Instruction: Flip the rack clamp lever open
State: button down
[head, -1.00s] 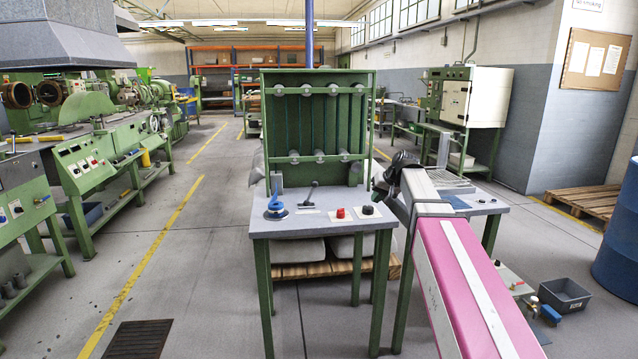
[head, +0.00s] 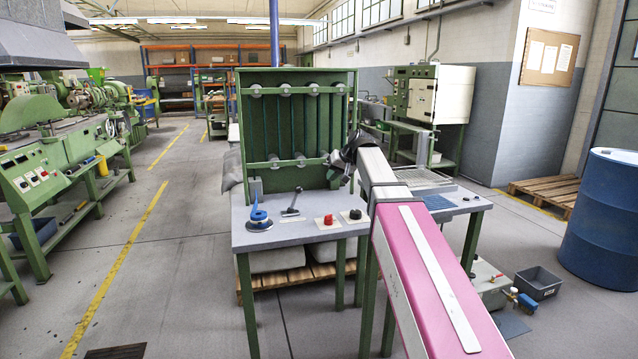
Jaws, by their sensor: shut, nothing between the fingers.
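The green rack (head: 295,130) stands at the back of a grey-topped table (head: 300,233), with pale round rollers along its top and lower rails. A black lever (head: 292,203) stands tilted on a small plate on the table in front of the rack. A blue handle on a round base (head: 258,218) is to its left. I cannot tell for certain which of these is the rack clamp lever. My gripper (head: 336,161) is dark and small in view, in front of the rack's lower right corner, above and right of the black lever. It is shut and empty, apart from both handles.
A red button (head: 328,220) and a black knob (head: 354,215) sit on the table's front right. A second table (head: 455,200) adjoins on the right. A blue drum (head: 603,215), a grey bin (head: 538,282) and a pallet (head: 550,190) are further right. Floor on the left is clear.

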aim_at(295, 199)
jog(key=w+a+f, duration=0.3)
jog(key=a+f, duration=0.3)
jog(key=a, duration=0.2)
jog(key=shift+a+f, duration=0.2)
jog(key=shift+a, duration=0.15)
jog(key=shift+a, duration=0.1)
